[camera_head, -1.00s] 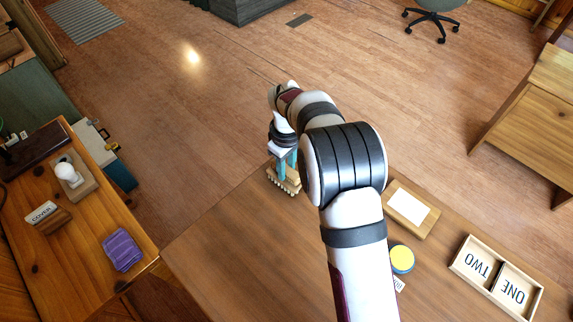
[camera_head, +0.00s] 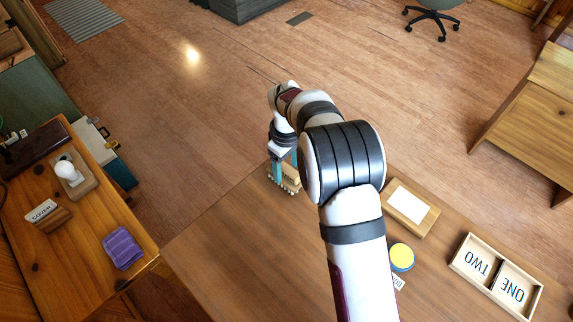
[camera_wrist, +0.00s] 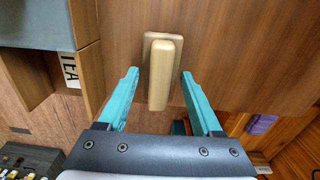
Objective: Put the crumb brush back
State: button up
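The crumb brush, pale wood with a row of bristles, sits at the far edge of the brown table (camera_head: 225,235). The brush (camera_head: 289,184) is partly hidden by my gripper in the head view. My gripper (camera_head: 284,162) is directly at it, with its teal fingers spread. In the wrist view the brush (camera_wrist: 161,70) shows from above as a block with a raised grip. It lies between the open fingertips of my gripper (camera_wrist: 158,76), with a visible gap on each side.
On the table, right of my arm, are a wooden board with a white sheet (camera_head: 408,205), a yellow-topped round tin (camera_head: 401,257) and a tray (camera_head: 461,265) with compartments marked ONE and TWO. A left side table (camera_head: 85,255) holds a purple cloth (camera_head: 122,247) and COVER sign (camera_head: 42,212).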

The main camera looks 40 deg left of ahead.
notch_tip(320, 180, up, 16)
jog(key=f, duration=0.1)
jog(key=w+d+r+m, duration=0.3)
jog(key=d+r+m, duration=0.2)
jog(key=d, duration=0.5)
jog(key=s+d+r+m, duration=0.15)
jog(key=d+m, duration=0.25)
jog(key=d, duration=0.4)
jog(key=s+d+r+m, duration=0.1)
jog(key=s+d+m, duration=0.25)
jog(key=d, duration=0.55)
jog(key=s+d+f+m+y, duration=0.1)
jog(key=s+d+f+m, duration=0.1)
jog(key=s+d+m, duration=0.3)
jog(key=s+d+f+m, duration=0.3)
jog(key=s+d+m, duration=0.2)
jog(key=s, duration=0.3)
jog(key=shift+s+d+m+y, duration=0.3)
jog(key=shift+m+y, duration=0.1)
jog(key=shift+m, duration=0.35)
